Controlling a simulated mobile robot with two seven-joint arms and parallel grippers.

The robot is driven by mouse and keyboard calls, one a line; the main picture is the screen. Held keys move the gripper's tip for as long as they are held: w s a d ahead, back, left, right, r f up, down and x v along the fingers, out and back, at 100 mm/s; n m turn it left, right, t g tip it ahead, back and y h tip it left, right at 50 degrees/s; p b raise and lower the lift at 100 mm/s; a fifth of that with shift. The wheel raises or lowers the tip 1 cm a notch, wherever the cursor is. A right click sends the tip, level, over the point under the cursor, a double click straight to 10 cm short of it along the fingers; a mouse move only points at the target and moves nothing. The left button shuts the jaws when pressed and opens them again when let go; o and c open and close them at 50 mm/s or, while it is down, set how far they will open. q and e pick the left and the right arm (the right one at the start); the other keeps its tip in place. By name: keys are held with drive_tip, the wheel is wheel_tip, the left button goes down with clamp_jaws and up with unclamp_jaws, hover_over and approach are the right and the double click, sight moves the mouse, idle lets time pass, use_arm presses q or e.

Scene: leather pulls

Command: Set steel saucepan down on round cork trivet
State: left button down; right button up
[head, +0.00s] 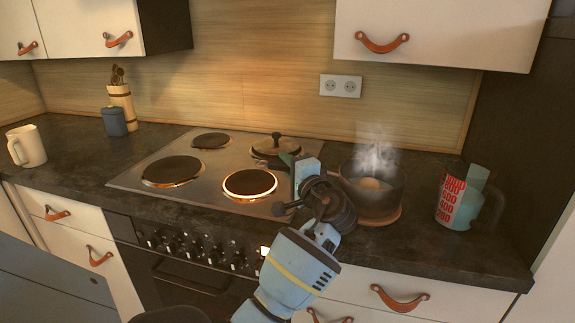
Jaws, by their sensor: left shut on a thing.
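The dark steel saucepan (384,200) steams at the right of the stove, with something pale and round inside it. The round cork trivet (386,221) shows as a thin tan rim under the pan's front and right side; the pan covers the rest. The pan looks level and over the trivet; I cannot tell whether a small gap is left between them. My left gripper (308,190) is at the pan's left side, shut on its handle, which it mostly hides. My right gripper is not in view.
A measuring jug (460,203) stands close right of the saucepan. A cream mug (26,147) and blue jar (114,121) stand far left.

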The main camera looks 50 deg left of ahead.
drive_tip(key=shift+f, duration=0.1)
use_arm(q)
drive_tip(key=c, duration=1.2)
unclamp_jaws()
drive_tip(key=shift+f, duration=0.25)
drive_tip(key=shift+b+v, duration=0.35)
drive_tip(key=shift+v, duration=3.6)
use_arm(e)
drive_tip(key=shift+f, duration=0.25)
use_arm(q)
drive_tip(key=shift+r, duration=0.15)
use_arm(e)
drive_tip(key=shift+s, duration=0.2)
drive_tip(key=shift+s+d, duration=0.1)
